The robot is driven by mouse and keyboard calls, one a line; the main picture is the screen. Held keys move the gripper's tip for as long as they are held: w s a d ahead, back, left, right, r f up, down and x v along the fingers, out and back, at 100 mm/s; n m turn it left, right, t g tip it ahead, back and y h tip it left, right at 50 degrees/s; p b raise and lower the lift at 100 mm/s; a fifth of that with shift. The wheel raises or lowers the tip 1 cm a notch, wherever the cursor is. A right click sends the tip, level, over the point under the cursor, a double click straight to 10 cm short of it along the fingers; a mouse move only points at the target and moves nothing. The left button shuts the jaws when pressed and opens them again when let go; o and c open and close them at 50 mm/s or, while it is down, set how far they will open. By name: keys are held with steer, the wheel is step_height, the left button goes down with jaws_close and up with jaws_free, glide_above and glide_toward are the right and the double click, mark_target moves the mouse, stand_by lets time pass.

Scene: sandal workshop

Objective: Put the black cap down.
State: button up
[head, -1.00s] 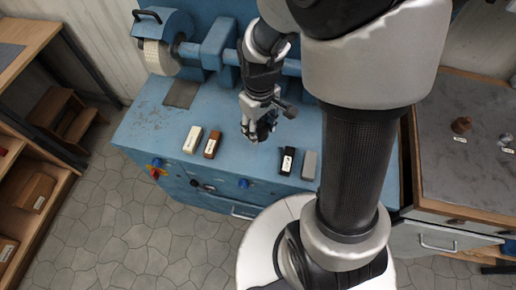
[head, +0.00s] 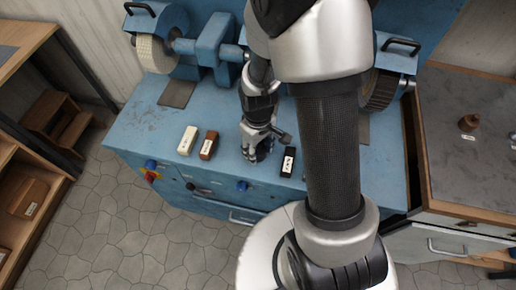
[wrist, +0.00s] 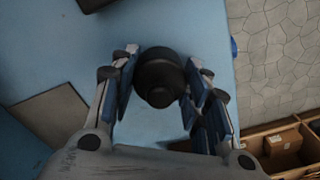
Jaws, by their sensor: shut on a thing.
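The black cap (wrist: 158,76), round and dark with a stepped knob-like top, sits between the fingers in the wrist view. My gripper (wrist: 158,85) is shut on it, with blue pads on both sides. In the head view my gripper (head: 257,153) is low over the blue bench top (head: 215,115), near its front edge. It is between the brown block and the black block. The cap cannot be made out clearly there. I cannot tell whether the cap touches the bench.
A white block (head: 188,140), a brown block (head: 209,145) and a black block (head: 288,161) lie along the bench's front. Grinding wheels (head: 155,50) stand behind. A grey worktop (head: 460,160) with a small brown object (head: 468,123) is at the right. Bare bench shows around the gripper.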

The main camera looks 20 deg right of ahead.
steer(key=shift+f, duration=0.15)
steer(key=o, duration=0.9)
